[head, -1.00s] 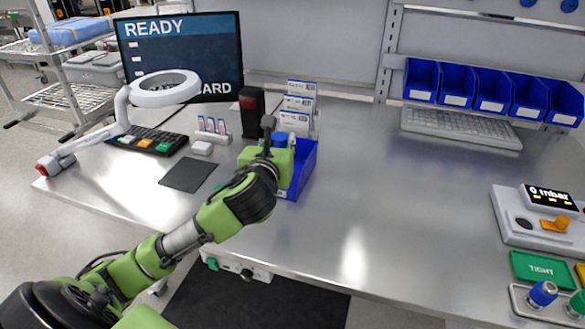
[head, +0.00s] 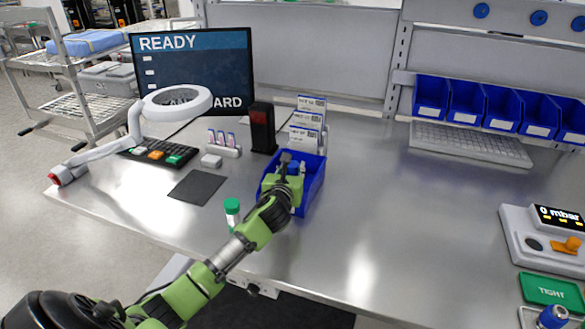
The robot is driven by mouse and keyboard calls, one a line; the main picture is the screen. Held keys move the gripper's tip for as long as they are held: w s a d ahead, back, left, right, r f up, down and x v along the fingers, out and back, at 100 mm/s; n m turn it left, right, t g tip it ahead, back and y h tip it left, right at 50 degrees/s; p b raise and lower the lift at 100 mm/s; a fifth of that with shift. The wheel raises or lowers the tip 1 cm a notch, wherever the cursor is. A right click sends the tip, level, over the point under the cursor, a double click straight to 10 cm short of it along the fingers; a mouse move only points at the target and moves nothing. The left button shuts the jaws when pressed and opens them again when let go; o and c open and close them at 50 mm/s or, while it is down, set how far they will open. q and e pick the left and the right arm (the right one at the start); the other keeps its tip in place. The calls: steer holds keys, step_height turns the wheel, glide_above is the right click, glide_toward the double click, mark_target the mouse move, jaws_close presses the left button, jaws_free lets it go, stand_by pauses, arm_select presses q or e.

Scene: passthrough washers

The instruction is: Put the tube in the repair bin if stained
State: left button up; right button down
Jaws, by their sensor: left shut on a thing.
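My left gripper (head: 287,178) is over the open blue bin (head: 316,183) near the middle of the table. It is shut on what looks like a blue-capped tube (head: 294,167); only the cap area shows, and the gripper hides the rest. I cannot tell whether the tube touches the bin's floor, or whether it is stained. A green-capped tube (head: 232,211) stands on the table left of my forearm, its lower part partly hidden. My right gripper is not in view.
White label cards (head: 309,112) and a dark upright box (head: 262,128) stand behind the bin. A magnifier lamp (head: 177,103), keypad (head: 158,152) and dark mat (head: 195,187) are left. A leak tester (head: 545,238) and a green TIGHT sign (head: 553,288) are right. The table's middle right is clear.

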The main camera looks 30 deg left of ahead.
arm_select(q)
steer(key=shift+f, duration=0.15)
steer(key=shift+f, duration=0.15)
steer(key=o, duration=1.1)
steer(key=shift+o, duration=0.2)
steer(key=shift+r, duration=0.25)
steer(key=v, duration=1.2)
steer(key=shift+b, duration=0.4)
